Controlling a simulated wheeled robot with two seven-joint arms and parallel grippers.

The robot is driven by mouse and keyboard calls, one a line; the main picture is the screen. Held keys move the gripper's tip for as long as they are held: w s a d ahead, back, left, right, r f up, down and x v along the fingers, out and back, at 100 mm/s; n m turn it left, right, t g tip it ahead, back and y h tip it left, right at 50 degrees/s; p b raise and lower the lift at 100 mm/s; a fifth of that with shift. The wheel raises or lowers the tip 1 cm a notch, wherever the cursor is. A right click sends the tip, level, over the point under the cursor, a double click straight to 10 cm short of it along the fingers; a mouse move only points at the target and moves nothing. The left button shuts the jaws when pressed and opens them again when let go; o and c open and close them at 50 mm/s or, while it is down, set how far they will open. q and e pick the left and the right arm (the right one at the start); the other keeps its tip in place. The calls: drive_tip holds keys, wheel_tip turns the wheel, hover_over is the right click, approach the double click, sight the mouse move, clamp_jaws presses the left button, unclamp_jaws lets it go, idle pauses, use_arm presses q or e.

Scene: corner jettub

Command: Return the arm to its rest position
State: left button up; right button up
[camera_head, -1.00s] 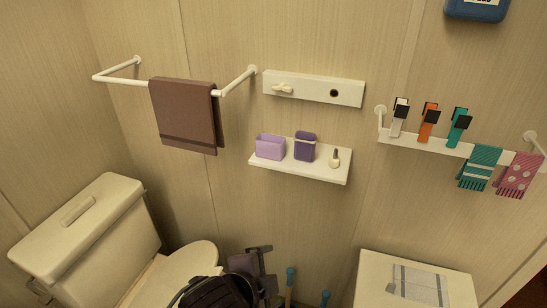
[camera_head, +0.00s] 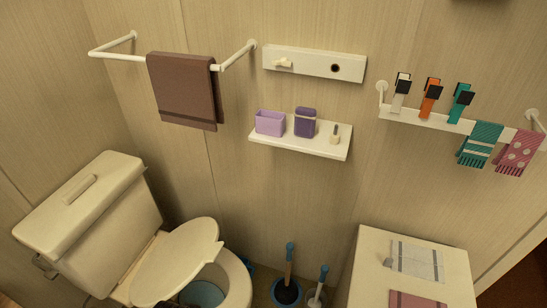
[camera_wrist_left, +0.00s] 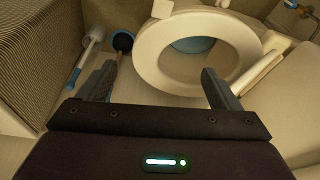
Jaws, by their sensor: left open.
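My left gripper (camera_wrist_left: 158,80) shows in the left wrist view with its two dark fingers wide apart. Nothing is between them. The toilet bowl (camera_wrist_left: 198,50) with blue water lies beyond the fingers. In the head view my left gripper is out of sight, with only a small dark part, likely of my arm, at the bottom edge in front of the toilet (camera_head: 238,285). My right gripper is in neither view.
A plunger (camera_head: 287,288) and a toilet brush (camera_head: 319,290) stand right of the toilet. A white cabinet (camera_head: 372,262) is at lower right. A wall shelf (camera_head: 318,147), a towel bar (camera_head: 118,56) with a brown towel (camera_head: 186,92), and a hook rail (camera_head: 415,121) are above.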

use_arm(q)
drive_tip(key=s+a+f+g, duration=0.1)
drive_tip(key=s+f, duration=0.4)
drive_tip(key=f, duration=0.4)
drive_tip(key=s+f, duration=0.4)
drive_tip(key=f, duration=0.5)
drive_tip(key=s+a+f+g, duration=0.1)
drive_tip(key=s+f, duration=0.4)
drive_tip(key=f, duration=0.5)
drive_tip(key=s+a+f, duration=0.2)
drive_tip(key=s+f, duration=0.2)
drive_tip(key=s, duration=0.5)
drive_tip(key=shift+s+f, duration=0.2)
drive_tip(key=shift+f, duration=0.15)
